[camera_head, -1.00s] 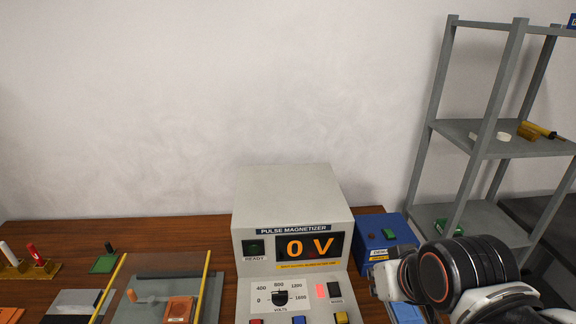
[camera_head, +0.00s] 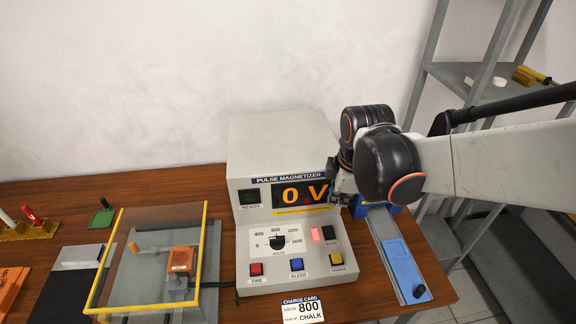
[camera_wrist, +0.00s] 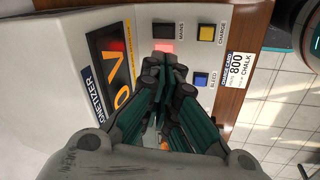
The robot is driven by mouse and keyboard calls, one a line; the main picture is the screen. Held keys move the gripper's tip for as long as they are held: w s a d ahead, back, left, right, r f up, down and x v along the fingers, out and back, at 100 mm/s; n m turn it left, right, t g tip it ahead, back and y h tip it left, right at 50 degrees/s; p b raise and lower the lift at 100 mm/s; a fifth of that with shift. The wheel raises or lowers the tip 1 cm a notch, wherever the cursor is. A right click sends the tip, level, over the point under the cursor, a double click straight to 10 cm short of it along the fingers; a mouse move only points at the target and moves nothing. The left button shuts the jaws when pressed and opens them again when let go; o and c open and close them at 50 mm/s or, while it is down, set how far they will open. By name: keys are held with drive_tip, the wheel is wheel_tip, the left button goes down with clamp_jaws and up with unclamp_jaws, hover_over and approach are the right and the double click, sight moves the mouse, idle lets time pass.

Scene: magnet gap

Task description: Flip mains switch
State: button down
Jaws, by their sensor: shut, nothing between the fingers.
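The pulse magnetizer (camera_head: 285,135) is a pale box whose display reads 0 V. Its black mains switch (camera_head: 328,232) sits on the sloped panel, right of a lit red lamp (camera_head: 315,235). In the wrist view the black mains switch (camera_wrist: 162,30) is near the top, with the glowing lamp (camera_wrist: 163,47) just below it. My gripper (camera_wrist: 172,68) is shut and empty, its fingertips appearing close below the lamp. In the head view my gripper (camera_head: 336,198) is at the right edge of the display, above the switch; contact cannot be told.
Red (camera_head: 256,269), blue (camera_head: 296,264) and yellow (camera_head: 336,258) buttons line the panel's front. A voltage dial (camera_head: 277,243) is left of the lamp. A charge card (camera_head: 303,309) reads 800, chalk. A yellow-framed clear guard (camera_head: 150,255) stands left; a blue slide (camera_head: 402,270) lies right.

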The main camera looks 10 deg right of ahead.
wheel_tip(320, 180, down, 2)
drive_tip(key=w+n, duration=0.2)
drive_tip(key=n+b, duration=0.1)
drive_tip(key=b, duration=0.4)
approach(324, 230)
drive_tip(key=shift+g, duration=0.4)
drive_tip(key=f, duration=0.2)
drive_tip(key=w+f, duration=0.1)
drive_tip(key=f, duration=0.2)
drive_tip(key=shift+w+f, duration=0.4)
drive_tip(key=shift+w+f+g+b, duration=0.45)
drive_tip(key=shift+f+g+b, duration=0.1)
drive_tip(key=shift+g+b, duration=0.2)
drive_tip(key=shift+s, duration=0.15)
